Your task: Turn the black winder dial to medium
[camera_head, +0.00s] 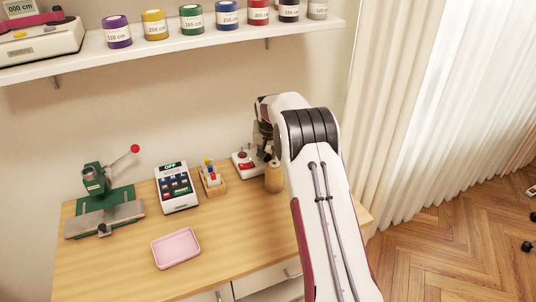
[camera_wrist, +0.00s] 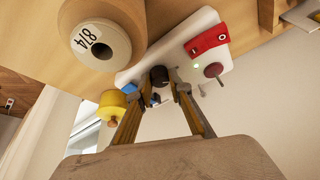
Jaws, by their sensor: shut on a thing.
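The winder is a white base in the wrist view (camera_wrist: 201,42), with a red panel (camera_wrist: 207,38), a dark red knob (camera_wrist: 213,70) and a small green light. Its black dial (camera_wrist: 159,74) sits between my fingertips; the dial's pointer and markings cannot be read. My gripper (camera_wrist: 162,86) is shut on the black dial. In the head view the winder (camera_head: 241,165) stands at the back right of the table, and my gripper (camera_head: 264,153) reaches down at its right side. The dial is hidden there behind my gripper.
A yellow piece (camera_wrist: 112,103) is near my fingers. A wooden holder (camera_head: 212,181), keypad device (camera_head: 177,187), green press (camera_head: 104,202) and pink tray (camera_head: 176,248) are further left.

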